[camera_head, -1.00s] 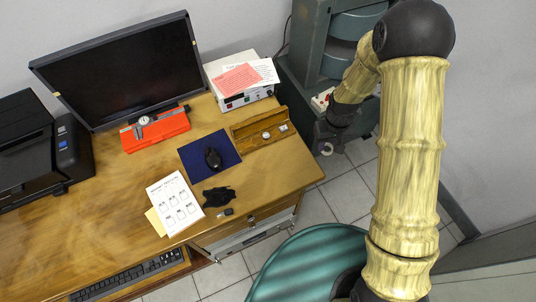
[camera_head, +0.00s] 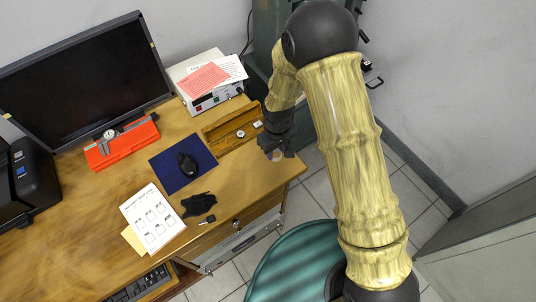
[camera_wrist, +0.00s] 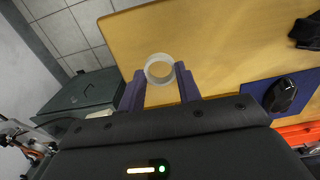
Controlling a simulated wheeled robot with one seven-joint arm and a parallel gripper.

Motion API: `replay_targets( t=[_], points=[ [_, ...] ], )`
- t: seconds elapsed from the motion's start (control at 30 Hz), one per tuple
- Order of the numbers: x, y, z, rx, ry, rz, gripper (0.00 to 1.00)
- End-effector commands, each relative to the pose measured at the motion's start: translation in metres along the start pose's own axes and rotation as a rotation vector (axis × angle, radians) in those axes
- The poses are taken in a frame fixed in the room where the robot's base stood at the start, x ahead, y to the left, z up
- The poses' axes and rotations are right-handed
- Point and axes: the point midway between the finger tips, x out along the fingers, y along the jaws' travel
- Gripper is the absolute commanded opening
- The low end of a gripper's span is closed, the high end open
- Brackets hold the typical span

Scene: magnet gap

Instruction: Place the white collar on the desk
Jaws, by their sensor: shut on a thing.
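The white collar (camera_wrist: 148,69) is a short pale ring between the two purple fingertips of my gripper (camera_wrist: 160,76) in the wrist view. My gripper is shut on it. In the head view my gripper (camera_head: 275,153) is over the right front corner of the wooden desk (camera_head: 245,180), and a small pale bit of the collar (camera_head: 277,157) shows below the fingers. The bare desk top (camera_wrist: 215,35) lies behind the collar in the wrist view. I cannot tell whether the collar touches the desk.
A wooden tray (camera_head: 222,140) with small round parts lies just left of my gripper. A blue mat (camera_head: 172,178) with a black mouse (camera_head: 187,163), a black glove-like item (camera_head: 197,204) and a printed sheet (camera_head: 152,218) lie further left. The desk's right front corner is clear.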

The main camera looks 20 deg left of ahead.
Motion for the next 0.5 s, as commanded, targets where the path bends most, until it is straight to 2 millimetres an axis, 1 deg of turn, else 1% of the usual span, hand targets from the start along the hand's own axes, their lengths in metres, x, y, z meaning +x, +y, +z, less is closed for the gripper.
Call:
replay_targets(
  t=[0.03,0.13,0.5],
  points=[
    [0.009,0.0,0.001,0.0,-0.005,-0.001,0.14],
    [0.019,0.0,0.001,0.0,-0.002,0.0,0.14],
    [0.024,0.0,0.0,0.0,0.0,0.0,0.14]
  ],
)
